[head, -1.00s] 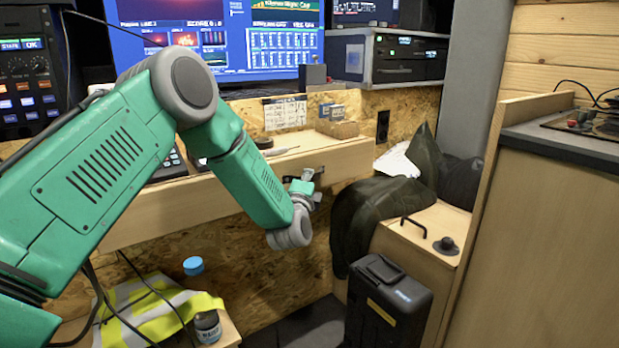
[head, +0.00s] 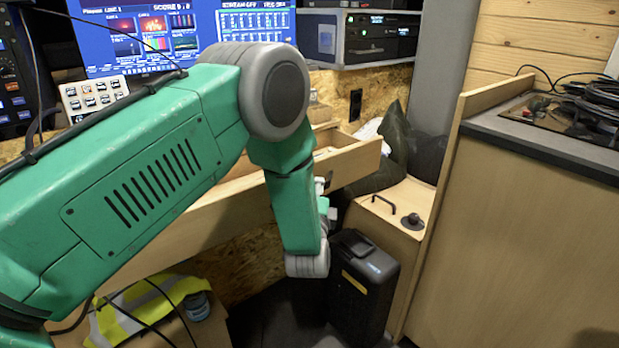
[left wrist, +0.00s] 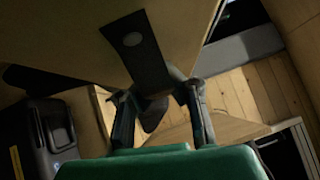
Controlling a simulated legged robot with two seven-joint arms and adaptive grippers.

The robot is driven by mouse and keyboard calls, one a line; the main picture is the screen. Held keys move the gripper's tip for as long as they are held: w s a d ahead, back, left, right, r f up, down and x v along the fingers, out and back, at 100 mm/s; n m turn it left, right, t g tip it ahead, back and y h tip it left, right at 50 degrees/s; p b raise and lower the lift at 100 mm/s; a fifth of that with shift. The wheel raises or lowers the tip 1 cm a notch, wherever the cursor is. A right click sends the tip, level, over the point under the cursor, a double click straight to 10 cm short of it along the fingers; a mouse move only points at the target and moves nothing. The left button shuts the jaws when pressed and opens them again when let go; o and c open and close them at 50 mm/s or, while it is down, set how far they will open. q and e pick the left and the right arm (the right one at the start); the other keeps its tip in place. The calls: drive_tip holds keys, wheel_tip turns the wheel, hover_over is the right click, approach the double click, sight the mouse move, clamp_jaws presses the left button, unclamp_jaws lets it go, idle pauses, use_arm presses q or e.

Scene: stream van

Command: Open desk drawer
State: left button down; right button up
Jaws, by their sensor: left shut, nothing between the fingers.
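The desk drawer (head: 357,164) stands pulled out from the desk, and part of its inside shows behind its pale wooden front. My left gripper (head: 322,188) is at the outer face of the drawer front, partly hidden by my green arm. In the left wrist view, my left gripper (left wrist: 165,88) has its fingers drawn together beside a dark strip with a pale round spot (left wrist: 136,48) on the wooden drawer front (left wrist: 75,38). I cannot tell whether the fingers touch the strip. My right gripper is not in view.
A black case (head: 362,290) stands on the floor below the drawer. A wooden box with a black handle (head: 388,222) and dark bags (head: 397,150) are to the right. A wooden side counter (head: 510,220) bounds the right. A yellow vest (head: 135,310) lies low at left.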

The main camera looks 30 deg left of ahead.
use_arm(q)
drive_tip(key=shift+s+d+f, duration=0.1)
drive_tip(key=shift+d+f, duration=0.2)
drive_tip(key=shift+d, duration=0.25)
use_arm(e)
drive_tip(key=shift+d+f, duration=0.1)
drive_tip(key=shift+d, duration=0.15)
use_arm(q)
drive_tip(key=shift+a+f, duration=0.1)
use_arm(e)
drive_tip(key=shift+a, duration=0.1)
use_arm(q)
drive_tip(key=c, duration=1.7)
unclamp_jaws()
drive_tip(key=shift+a, duration=0.1)
drive_tip(key=shift+d+r, duration=0.2)
drive_tip(key=shift+r, duration=0.05)
drive_tip(key=v, duration=1.2)
drive_tip(key=shift+a+f, duration=0.1)
